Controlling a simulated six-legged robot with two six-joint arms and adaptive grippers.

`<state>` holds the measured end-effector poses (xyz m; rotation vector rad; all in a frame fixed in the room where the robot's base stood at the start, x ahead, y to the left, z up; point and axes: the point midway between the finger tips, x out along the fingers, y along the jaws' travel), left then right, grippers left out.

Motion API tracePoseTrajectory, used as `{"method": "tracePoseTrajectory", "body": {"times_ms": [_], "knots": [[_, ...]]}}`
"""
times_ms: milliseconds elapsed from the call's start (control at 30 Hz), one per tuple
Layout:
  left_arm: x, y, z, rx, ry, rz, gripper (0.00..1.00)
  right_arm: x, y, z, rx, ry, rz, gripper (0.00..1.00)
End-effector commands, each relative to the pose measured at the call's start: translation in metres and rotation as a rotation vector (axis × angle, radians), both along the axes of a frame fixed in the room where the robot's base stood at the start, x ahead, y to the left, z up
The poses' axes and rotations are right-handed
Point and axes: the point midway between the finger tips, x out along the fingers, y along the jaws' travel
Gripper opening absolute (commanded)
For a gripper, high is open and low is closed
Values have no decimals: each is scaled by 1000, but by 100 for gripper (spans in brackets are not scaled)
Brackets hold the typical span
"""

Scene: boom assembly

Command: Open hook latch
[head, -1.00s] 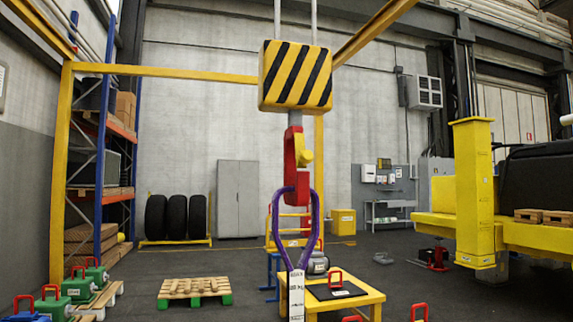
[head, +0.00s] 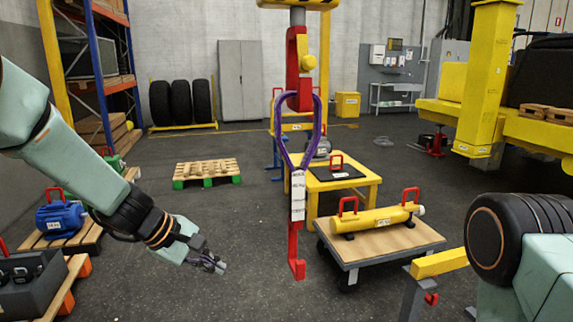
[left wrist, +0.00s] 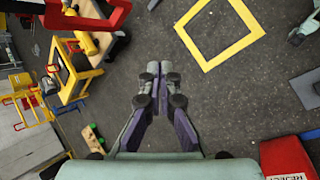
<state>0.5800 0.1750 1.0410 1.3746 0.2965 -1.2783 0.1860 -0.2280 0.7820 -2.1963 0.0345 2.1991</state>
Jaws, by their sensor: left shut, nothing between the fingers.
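The red crane hook (head: 292,82) hangs in the upper middle of the head view. Its yellow latch (head: 308,62) is on the right side of the hook; I cannot tell whether it is open. My left gripper (head: 218,266) is shut and empty, low and left of the lower hook, well apart from the crane hook. Its closed fingers also show in the left wrist view (left wrist: 152,72). My right gripper is out of view.
A cart (head: 357,248) carrying a yellow cylinder (head: 375,220) stands right of the lower hook. A yellow table (head: 365,182) is behind the sling. A pallet (head: 207,170) and a blue motor (head: 60,217) are at left. Floor is clear around the left gripper.

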Motion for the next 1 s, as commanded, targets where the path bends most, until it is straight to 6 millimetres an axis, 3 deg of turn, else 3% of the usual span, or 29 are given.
{"method": "tracePoseTrajectory", "body": {"times_ms": [33, 100, 200, 300, 400, 500, 567, 1000], "knots": [[23, -8, 60, -99, -63, 21, 0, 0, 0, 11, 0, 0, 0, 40], [44, -18, 130, -230, -137, 29, 0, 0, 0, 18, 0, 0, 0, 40], [60, -28, 222, -397, -235, 17, 0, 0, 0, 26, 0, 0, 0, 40], [63, -33, 295, -521, -315, -11, 0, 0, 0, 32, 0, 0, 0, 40], [61, -35, 343, -603, -369, -38, 0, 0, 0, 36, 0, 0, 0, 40], [59, -36, 368, -646, -397, -54, 0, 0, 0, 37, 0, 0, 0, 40], [58, -36, 374, -657, -405, -58, 0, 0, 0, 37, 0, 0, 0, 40], [62, -43, 372, -655, -403, -60, 0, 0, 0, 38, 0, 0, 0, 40]]}}
